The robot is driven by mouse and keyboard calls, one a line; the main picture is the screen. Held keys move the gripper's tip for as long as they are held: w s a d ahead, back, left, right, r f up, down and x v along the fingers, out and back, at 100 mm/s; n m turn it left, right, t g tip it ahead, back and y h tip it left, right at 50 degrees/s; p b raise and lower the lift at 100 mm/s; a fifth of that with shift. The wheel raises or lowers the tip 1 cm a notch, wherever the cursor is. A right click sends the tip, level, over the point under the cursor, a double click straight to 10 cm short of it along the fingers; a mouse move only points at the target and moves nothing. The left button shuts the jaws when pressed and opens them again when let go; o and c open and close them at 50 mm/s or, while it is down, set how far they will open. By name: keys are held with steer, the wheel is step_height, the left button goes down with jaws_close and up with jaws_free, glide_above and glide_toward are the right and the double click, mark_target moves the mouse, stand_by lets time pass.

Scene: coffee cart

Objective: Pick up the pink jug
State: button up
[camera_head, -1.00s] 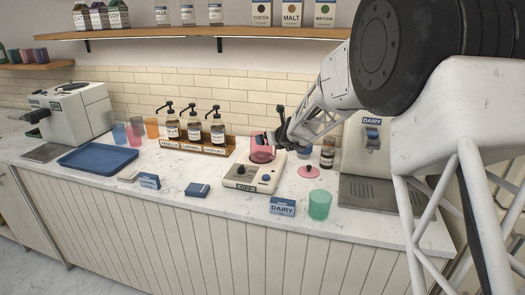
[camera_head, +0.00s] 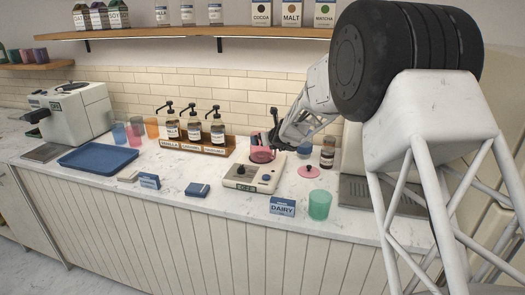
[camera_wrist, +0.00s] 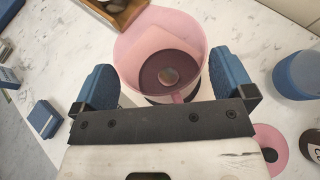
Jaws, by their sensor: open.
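The pink jug (camera_head: 262,155) stands upright on the blender base (camera_head: 252,174) on the counter. In the wrist view the jug (camera_wrist: 150,35) is seen from above, open at the top, with a dark disc at its bottom. My gripper (camera_wrist: 165,85) is open, with one blue finger on each side of the jug. Whether the fingers touch the jug I cannot tell. In the head view my gripper (camera_head: 274,143) is at the jug's right side and partly covers it.
A pink lid (camera_head: 309,171) lies right of the base, near a green cup (camera_head: 319,204) and a dark bottle (camera_head: 327,152). A blue DAIRY sign (camera_head: 282,206) stands in front. Pump bottles (camera_head: 195,130) stand on a wooden tray to the left. A blue tray (camera_head: 97,159) lies further left.

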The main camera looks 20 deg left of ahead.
steer(key=shift+c, duration=0.2)
steer(key=c, duration=1.4)
